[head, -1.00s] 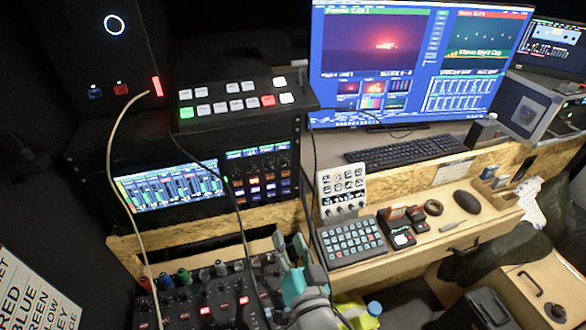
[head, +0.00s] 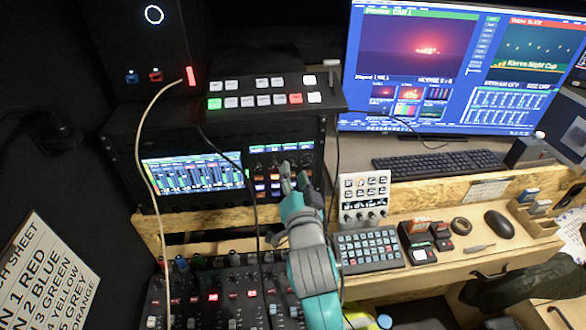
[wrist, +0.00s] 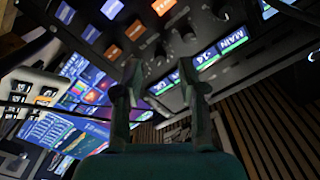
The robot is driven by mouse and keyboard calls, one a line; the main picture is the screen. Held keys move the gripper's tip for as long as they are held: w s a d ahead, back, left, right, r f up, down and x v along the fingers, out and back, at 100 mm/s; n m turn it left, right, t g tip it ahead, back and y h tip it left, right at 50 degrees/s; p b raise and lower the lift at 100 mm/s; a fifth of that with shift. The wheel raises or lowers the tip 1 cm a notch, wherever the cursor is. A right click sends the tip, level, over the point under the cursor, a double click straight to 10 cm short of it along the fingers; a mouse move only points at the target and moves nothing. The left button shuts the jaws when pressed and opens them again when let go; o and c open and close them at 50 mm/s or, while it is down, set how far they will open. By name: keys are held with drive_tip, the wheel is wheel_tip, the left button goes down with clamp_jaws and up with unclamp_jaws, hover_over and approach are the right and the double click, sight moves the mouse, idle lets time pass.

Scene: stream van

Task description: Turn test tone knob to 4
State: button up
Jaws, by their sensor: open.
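The rack unit's right panel (head: 277,150) has a strip of small screens at its top and rows of lit white, orange and blue buttons below. In the wrist view, dark round knobs (wrist: 188,33) sit in a row between the buttons and the small screens; one screen (wrist: 231,41) reads "MAIN" and about -14. I cannot tell which knob is the test tone knob, nor read any setting. My gripper (head: 296,172) is open and empty in front of this panel, hiding its right part. In the wrist view its fingers (wrist: 160,75) stand apart, pointing at the panel near the knobs and screens.
A button switcher (head: 262,96) sits on top of the rack, with a cable (head: 143,150) hanging past its left side. A mixer (head: 213,298) with knobs lies below. A small knob-and-button pad (head: 364,198) and a keypad (head: 368,250) stand right of my arm.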

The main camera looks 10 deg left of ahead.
sight(291, 163)
drive_tip(key=shift+x, duration=1.3)
drive_tip(key=shift+c, duration=0.2)
clamp_jaws()
drive_tip(key=shift+n, duration=0.3)
